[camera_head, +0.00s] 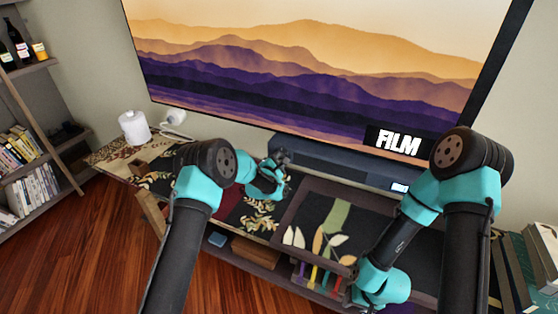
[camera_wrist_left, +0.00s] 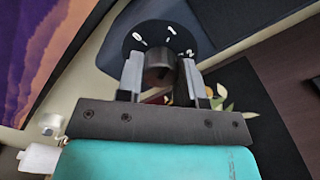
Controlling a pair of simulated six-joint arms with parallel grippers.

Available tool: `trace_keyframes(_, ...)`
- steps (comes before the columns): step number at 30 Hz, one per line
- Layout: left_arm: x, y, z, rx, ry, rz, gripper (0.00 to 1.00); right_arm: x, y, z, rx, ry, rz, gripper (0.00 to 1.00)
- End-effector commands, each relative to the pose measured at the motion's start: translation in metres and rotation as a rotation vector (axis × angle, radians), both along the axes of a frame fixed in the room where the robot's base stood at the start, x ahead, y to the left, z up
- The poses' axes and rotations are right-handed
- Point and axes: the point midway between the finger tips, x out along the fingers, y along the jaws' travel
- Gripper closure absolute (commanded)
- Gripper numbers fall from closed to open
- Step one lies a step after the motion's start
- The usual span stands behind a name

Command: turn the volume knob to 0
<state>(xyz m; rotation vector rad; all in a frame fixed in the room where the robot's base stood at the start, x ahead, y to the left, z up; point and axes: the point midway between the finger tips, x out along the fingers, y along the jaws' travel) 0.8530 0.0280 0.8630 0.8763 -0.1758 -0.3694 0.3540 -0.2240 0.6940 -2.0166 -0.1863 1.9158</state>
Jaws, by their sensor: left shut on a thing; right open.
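The dark round volume knob (camera_wrist_left: 160,68) sits between the two fingers of my left gripper (camera_wrist_left: 160,80) in the left wrist view. The fingers are shut on its sides. Behind it is a dark dial face (camera_wrist_left: 152,30) with white marks, one looking like a 0 at the upper left. The knob's pointer cannot be made out. In the head view my left gripper (camera_head: 279,160) is at the left end of the long soundbar (camera_head: 330,163), hiding the knob. My right gripper (camera_head: 352,293) is low near the shelf front, open, apart from the soundbar and partly hidden by its arm.
A large screen (camera_head: 310,60) stands behind the soundbar, with a FILM sign (camera_head: 398,143) at its lower right. A white canister (camera_head: 134,128) stands on the left of the console. Several bright-handled items (camera_head: 313,274) show below a patterned tray (camera_head: 300,205). Books (camera_head: 540,255) are at right.

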Motion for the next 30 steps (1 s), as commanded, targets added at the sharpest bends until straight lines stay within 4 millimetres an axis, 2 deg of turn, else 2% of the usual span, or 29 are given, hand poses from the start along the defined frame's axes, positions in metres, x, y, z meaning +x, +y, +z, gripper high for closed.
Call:
trace_keyframes(21,-0.0002,0.0003,-0.0003,-0.622,0.262,0.0,0.89,0.0,0.0,0.0,0.0,0.0,0.0,0.57)
trace_keyframes(30,-0.0002,0.0003,-0.0003,-0.822,0.345,0.002,0.89,0.0,0.0,0.0,0.0,0.0,0.0,0.57)
